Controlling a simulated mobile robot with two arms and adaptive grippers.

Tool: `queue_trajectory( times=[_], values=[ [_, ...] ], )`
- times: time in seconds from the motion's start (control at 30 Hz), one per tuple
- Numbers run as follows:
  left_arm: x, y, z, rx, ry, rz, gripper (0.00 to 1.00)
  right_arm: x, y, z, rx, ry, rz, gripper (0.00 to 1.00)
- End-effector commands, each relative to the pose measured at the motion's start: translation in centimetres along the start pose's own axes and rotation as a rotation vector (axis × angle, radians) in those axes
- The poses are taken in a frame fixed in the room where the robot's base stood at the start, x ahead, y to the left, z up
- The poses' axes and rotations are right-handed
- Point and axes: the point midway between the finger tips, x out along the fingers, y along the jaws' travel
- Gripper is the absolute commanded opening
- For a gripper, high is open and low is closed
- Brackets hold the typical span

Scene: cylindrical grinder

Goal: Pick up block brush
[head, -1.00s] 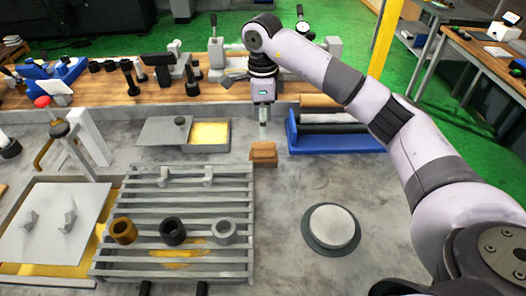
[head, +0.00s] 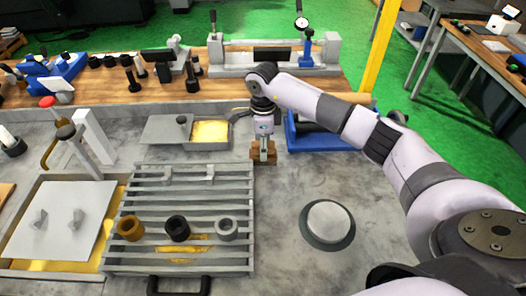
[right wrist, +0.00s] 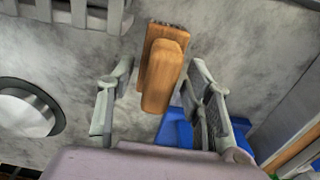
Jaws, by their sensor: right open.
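The block brush (head: 262,157) is a small brown wooden block. It stands on the grey table just right of the slatted grate. In the right wrist view the brush (right wrist: 162,75) shows its wooden back and a darker bristle edge at the far end. My right gripper (head: 264,148) is over the brush, pointing down. In the wrist view my right gripper (right wrist: 162,72) is open, with one finger on each side of the brush and gaps visible between. My left gripper is out of view.
A blue tray (head: 320,146) with rolls stands right of the brush, partly behind my arm. The slatted grate (head: 180,220) holds several rings. A round grey disc (head: 328,222) lies to the right. An open box with yellow contents (head: 210,131) sits behind left.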

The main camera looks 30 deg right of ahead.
Motion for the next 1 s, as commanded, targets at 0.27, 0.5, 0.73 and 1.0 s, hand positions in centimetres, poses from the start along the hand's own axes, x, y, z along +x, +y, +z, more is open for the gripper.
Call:
queue_trajectory(
  times=[0.27,0.5,0.73,1.0],
  values=[
    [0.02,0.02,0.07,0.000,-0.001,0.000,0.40,-0.03,0.00,0.01,0.000,0.000,0.000,0.31],
    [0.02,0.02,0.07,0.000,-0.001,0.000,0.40,-0.05,-0.01,0.00,0.000,0.000,0.000,0.15],
    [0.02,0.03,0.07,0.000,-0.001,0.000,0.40,-0.07,-0.01,0.00,0.000,0.000,0.000,0.00],
    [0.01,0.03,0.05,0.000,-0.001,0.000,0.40,-0.10,-0.03,0.01,0.000,0.000,-0.001,0.00]
  ],
)
